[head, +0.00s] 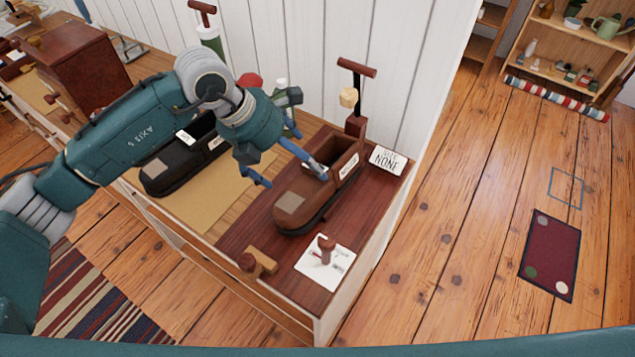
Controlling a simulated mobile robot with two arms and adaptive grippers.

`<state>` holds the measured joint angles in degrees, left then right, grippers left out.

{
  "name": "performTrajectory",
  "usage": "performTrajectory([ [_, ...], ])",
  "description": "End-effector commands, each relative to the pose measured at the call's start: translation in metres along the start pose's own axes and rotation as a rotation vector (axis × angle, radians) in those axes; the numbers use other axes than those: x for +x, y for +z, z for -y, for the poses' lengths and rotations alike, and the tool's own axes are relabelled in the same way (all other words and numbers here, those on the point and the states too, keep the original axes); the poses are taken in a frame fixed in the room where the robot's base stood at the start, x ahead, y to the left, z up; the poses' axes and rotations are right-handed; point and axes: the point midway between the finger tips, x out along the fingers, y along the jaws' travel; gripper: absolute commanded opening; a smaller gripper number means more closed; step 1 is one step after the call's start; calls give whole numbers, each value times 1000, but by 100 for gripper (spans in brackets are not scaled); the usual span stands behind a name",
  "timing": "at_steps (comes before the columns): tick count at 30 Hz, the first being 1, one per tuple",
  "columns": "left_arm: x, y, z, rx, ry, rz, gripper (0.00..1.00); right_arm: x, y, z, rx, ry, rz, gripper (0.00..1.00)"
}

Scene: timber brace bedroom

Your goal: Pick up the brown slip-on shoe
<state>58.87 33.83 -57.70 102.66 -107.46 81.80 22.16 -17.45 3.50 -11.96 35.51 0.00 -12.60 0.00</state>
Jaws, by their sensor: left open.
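The brown slip-on shoe (300,209) has a dark sole and a lighter square patch on its toe. It sits on the dark red-brown wooden board (255,224), with its toe toward the front and its open heel end toward the wall. My left gripper (290,174) is open and empty above the shoe's left side. One blue fingertip overlaps the front of the shoe's opening in the picture, and another hangs left of the shoe. I cannot tell whether either touches it. My right gripper is out of view.
A black shoe (163,172) lies left on a tan mat (205,205), partly behind my arm. A "NONE" card (388,161), a T-handled post (356,92), a peg on a white card (340,262) and a wooden block (261,262) surround the brown shoe.

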Motion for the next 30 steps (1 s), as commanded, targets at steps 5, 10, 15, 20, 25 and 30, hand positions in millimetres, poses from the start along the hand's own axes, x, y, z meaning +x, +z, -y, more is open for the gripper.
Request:
performTrajectory([
  [5,13,2,1,0,-3,-2,100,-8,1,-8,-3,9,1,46],
  [10,39,6,-1,0,-3,-2,100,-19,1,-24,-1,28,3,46],
  [15,55,6,-2,1,-1,1,100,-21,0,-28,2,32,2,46],
  [20,57,6,-2,2,-1,1,100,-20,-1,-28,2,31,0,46],
  [25,56,6,-2,2,-1,1,80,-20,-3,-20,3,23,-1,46],
  [30,55,7,-2,2,-2,5,46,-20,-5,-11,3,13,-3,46],
])
